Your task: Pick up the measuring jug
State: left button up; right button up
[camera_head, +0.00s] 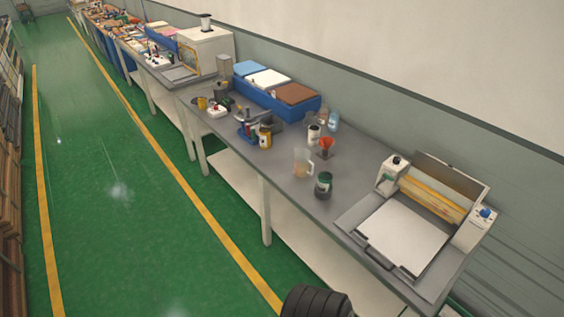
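The measuring jug (301,163) is clear with a handle on its right side and a pale orange tint. It stands upright on the grey workbench (331,208), near the front edge, left of and behind a dark jar with a green label (323,185).
Behind the jug are an orange-red funnel (327,144), a white bottle with a dark cap (313,134) and a clear bluish bottle (333,121). A flat white-plated machine (403,237) fills the bench's right end. Green floor (130,200) lies open at the left.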

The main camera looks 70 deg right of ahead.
aim_at(302, 157)
jog(key=z, duration=0.35)
jog(key=i, duration=0.85)
jog(key=z, duration=0.65)
